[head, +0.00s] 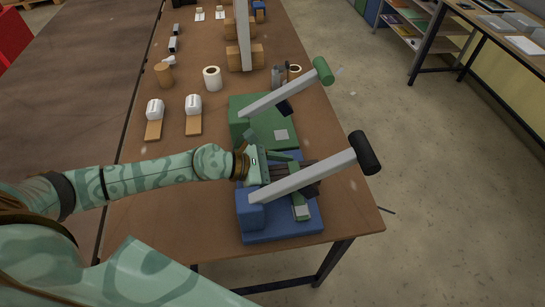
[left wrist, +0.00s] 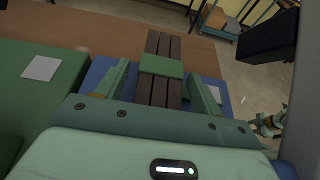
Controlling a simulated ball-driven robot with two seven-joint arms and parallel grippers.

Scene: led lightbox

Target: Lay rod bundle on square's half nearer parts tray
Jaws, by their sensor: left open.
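The rod bundle (left wrist: 154,92), dark brown rods with a green band, lies between the fingers of my left gripper (left wrist: 160,70) in the left wrist view. The fingers are open, with gaps to the bundle on both sides. In the head view my left gripper (head: 290,178) reaches over the blue base (head: 283,231), and a grey lever partly hides the bundle (head: 313,189). One pale square (head: 281,134) lies on the green base (head: 256,111); another (head: 301,212) is on the blue base. I cannot identify a parts tray. A small teal part at the left wrist view's right edge may be my right gripper (left wrist: 267,124).
Grey levers with a green knob (head: 323,70) and a black knob (head: 364,153) slant over the two bases. White rolls, blocks and small parts stand farther back on the brown table (head: 160,215). The table's right edge is close to the blue base.

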